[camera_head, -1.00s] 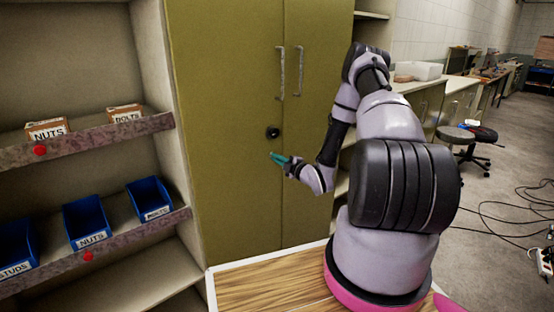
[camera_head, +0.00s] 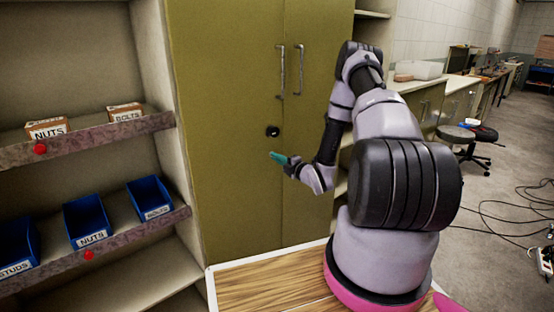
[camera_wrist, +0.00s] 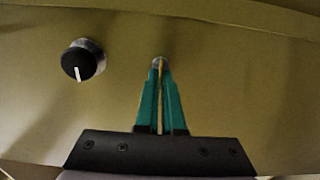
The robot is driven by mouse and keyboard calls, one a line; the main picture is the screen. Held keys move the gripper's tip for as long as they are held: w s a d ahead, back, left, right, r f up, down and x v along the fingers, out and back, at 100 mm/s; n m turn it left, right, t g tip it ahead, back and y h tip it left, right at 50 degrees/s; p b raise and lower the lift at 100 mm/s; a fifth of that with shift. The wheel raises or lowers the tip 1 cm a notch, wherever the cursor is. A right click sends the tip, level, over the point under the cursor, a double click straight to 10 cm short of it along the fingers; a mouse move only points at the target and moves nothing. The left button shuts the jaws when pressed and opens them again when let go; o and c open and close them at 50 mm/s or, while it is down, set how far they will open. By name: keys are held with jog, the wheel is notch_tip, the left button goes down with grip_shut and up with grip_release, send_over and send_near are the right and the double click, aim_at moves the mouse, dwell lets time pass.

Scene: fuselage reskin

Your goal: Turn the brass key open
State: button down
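My gripper (camera_wrist: 159,68) points at the olive cabinet door (camera_head: 225,190), just below and right of a black round knob (camera_head: 272,132). In the wrist view its two teal fingers are drawn together, with a thin tan strip between them. A small greyish round piece shows at the fingertips, against the door. The fingers look shut on the brass key, which is mostly hidden between them. The knob also shows in the wrist view (camera_wrist: 83,60), left of the fingers, with its white mark pointing down.
Two vertical handles (camera_head: 282,72) are above on the closed cabinet doors. Shelves at left hold blue bins (camera_head: 87,220) and labelled boxes (camera_head: 47,129). A wooden worktop (camera_head: 262,280) lies below, in front of the cabinet. Cables lie on the floor at right.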

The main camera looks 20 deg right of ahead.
jog(key=c, duration=1)
grip_release()
jog(key=shift+c, duration=0.2)
jog(key=v, duration=1)
jog(key=shift+s+d, duration=0.15)
jog(key=shift+s, duration=0.25)
